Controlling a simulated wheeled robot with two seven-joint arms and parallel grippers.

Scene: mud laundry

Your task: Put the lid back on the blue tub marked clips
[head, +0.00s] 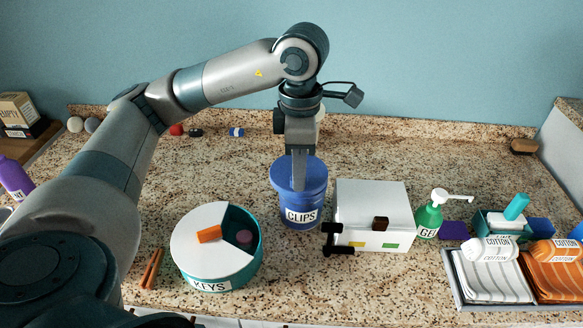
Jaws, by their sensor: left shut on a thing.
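The blue tub (301,212) with the CLIPS label stands upright on the counter, left of a white box. A blue round lid (279,172) shows at the top of the tub, under my left gripper. My left gripper (300,185) points straight down there and is shut on the lid; its fingers hide the part they grip. The lid looks level and lined up with the tub, but I cannot tell whether it is fully seated. My right gripper is not in view.
A teal round KEYS box (222,274) with a partly open white top stands front left. A green GEL bottle (428,219) and a cloth tray (461,291) stand farther right. Counter behind is mostly clear.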

